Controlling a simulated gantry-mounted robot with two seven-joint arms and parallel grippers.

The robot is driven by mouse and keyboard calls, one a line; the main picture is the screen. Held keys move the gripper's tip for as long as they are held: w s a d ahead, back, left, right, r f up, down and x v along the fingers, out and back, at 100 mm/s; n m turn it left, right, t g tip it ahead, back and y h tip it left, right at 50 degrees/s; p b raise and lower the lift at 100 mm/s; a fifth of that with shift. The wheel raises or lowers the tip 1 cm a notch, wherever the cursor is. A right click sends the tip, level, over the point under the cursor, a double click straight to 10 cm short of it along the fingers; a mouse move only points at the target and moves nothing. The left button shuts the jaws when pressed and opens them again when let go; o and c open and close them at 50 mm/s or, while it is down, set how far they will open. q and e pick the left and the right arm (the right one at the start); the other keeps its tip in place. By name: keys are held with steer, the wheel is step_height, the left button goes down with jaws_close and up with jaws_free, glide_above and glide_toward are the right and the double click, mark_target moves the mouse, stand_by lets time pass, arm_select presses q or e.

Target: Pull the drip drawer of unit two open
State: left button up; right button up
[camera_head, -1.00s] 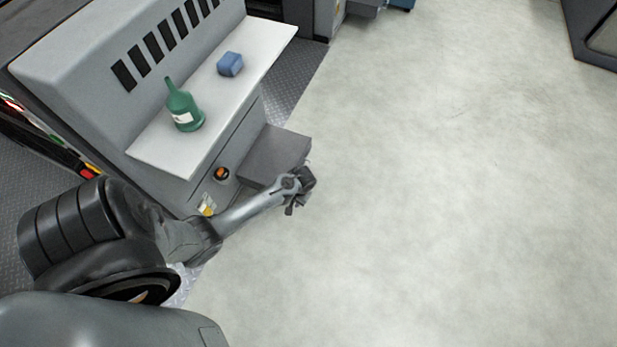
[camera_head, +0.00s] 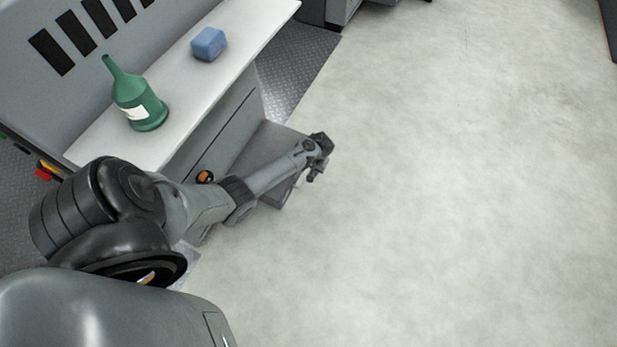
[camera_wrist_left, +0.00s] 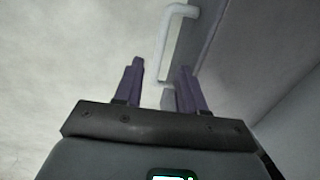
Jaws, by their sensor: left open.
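The drip drawer (camera_head: 268,150) is a grey box low on the side of the grey ink unit, standing out from it over the floor. My left arm crosses in front of it and hides part of it. My left gripper (camera_head: 316,174) is at the drawer's outer end. In the left wrist view the left gripper (camera_wrist_left: 160,72) has its two fingers apart. A white bar handle (camera_wrist_left: 163,42) on the drawer front (camera_wrist_left: 205,40) lies just beyond the fingers, its lower end seen in the gap between them. I cannot tell whether they touch. My right gripper is out of view.
A white shelf (camera_head: 190,95) above the drawer holds a green bottle (camera_head: 140,106) and a blue block (camera_head: 208,44). An orange knob (camera_head: 205,177) is on the unit beside my arm. The pale floor (camera_head: 460,180) to the right is clear.

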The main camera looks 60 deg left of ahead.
mark_target(309, 172)
arm_select(q)
steer(key=f+b, duration=0.1)
steer(key=f, duration=0.1)
steer(key=a+f+b, duration=0.1)
steer(key=shift+f, duration=0.4)
steer(key=shift+s+d+f+b, duration=0.15)
steer(key=shift+s+f+b, duration=0.15)
steer(key=shift+f+b, duration=0.35)
steer(key=shift+w+a, duration=0.15)
steer(key=shift+a, duration=0.05)
steer(key=shift+d, duration=0.15)
jaws_close()
